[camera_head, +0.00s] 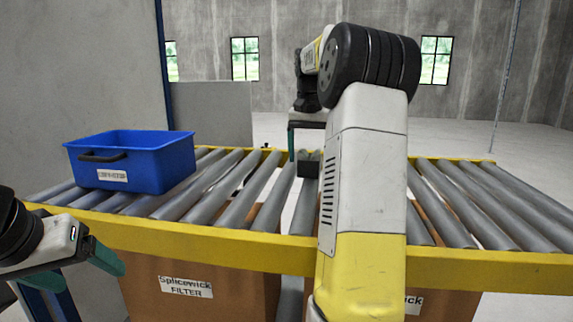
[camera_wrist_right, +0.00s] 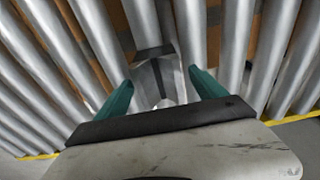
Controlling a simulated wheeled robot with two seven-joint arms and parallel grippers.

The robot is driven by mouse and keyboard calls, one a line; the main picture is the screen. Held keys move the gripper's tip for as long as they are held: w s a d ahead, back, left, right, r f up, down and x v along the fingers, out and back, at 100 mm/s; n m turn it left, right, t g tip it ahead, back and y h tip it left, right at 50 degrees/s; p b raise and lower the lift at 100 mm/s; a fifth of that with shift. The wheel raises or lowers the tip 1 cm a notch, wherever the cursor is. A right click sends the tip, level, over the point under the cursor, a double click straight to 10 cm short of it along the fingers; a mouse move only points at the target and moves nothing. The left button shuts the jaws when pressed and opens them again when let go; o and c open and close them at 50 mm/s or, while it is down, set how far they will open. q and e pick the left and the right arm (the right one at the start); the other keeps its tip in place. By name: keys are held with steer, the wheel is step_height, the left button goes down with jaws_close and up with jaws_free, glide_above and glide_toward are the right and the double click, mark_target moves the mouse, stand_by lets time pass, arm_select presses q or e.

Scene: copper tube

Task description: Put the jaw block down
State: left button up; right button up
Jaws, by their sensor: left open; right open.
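The jaw block (camera_head: 308,168) is a small dark block on the grey rollers near the conveyor's middle, partly hidden behind my right arm. In the right wrist view the jaw block (camera_wrist_right: 153,64) lies on the rollers beyond the gap between the teal fingers. My right gripper (camera_head: 306,150) is open above and around the block's area; one finger is hidden behind my arm. In the wrist view its fingers (camera_wrist_right: 160,88) are spread apart with nothing gripped. My left gripper (camera_head: 84,268) is open and empty at the lower left, in front of the conveyor.
The roller conveyor (camera_head: 200,234) with yellow rails spans the view. A blue bin (camera_head: 133,165) with a label stands on its left part. Cardboard boxes (camera_head: 196,297) marked Splicewick stand below. The rollers right of my arm are clear.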

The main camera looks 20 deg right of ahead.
steer(key=shift+w+d+f, duration=0.1)
steer(key=shift+f, duration=1.2)
jaws_close()
steer(key=shift+r, duration=0.1)
